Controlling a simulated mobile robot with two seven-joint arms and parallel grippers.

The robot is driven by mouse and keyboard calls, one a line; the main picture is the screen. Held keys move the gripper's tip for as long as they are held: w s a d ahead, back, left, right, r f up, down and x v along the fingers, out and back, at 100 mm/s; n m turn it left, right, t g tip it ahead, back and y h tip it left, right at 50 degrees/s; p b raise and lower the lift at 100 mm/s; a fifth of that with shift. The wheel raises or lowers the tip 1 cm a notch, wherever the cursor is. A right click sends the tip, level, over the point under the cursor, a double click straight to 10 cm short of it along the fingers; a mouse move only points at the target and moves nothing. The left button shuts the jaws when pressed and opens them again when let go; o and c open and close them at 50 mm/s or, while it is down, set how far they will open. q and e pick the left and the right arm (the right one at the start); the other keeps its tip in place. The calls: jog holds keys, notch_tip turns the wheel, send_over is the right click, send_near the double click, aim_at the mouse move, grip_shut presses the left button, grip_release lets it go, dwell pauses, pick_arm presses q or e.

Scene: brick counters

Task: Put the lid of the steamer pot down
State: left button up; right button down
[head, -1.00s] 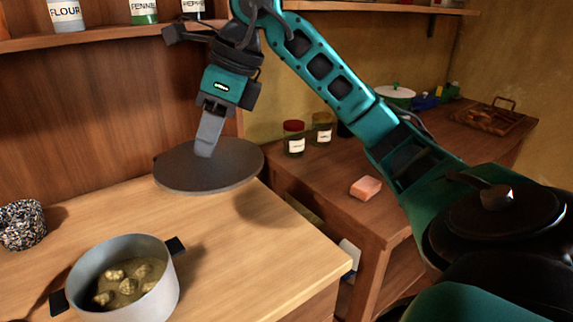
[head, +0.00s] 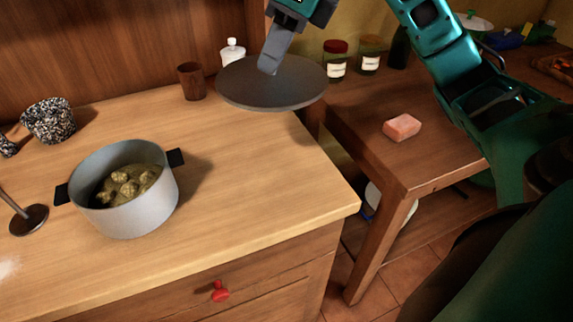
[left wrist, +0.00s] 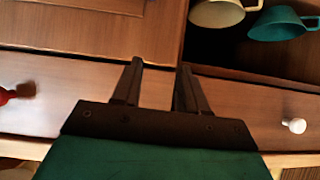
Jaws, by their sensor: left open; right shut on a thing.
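The steamer pot (head: 140,207) is grey with black side handles and stands uncovered on the wooden counter, with greenish lumps of food inside. Its round dark grey lid (head: 240,88) is in my right gripper (head: 270,65), held level at the counter's back right, to the right of the pot. Whether the lid touches the counter cannot be told. My right gripper is shut on the lid at its top centre. My left gripper (left wrist: 155,90) is open and empty in the left wrist view, in front of drawer fronts; it is not in the head view.
The counter (head: 255,185) is clear between pot and right edge. A brown cup (head: 191,82) and white bottle (head: 232,52) stand behind, beside the lid. A speckled bowl (head: 48,120) is at left. A side table (head: 375,160) holds a pink block (head: 402,127) and jars (head: 336,60).

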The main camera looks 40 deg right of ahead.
notch_tip(320, 180, down, 17)
jog(key=b, duration=0.3)
notch_tip(320, 180, down, 2)
jog(key=shift+f+b, duration=0.2)
jog(key=shift+b, duration=0.15)
pick_arm(q)
jog(key=shift+w+d+f+h, duration=0.3)
jog(key=shift+w+d+f, duration=0.15)
jog(key=shift+d+f, duration=0.3)
pick_arm(e)
jog(key=shift+f, duration=0.25)
pick_arm(q)
jog(key=shift+a, duration=0.1)
pick_arm(e)
jog(key=shift+f, duration=0.15)
pick_arm(q)
jog(key=shift+f, duration=0.2)
pick_arm(e)
jog(key=c, duration=1)
grip_release()
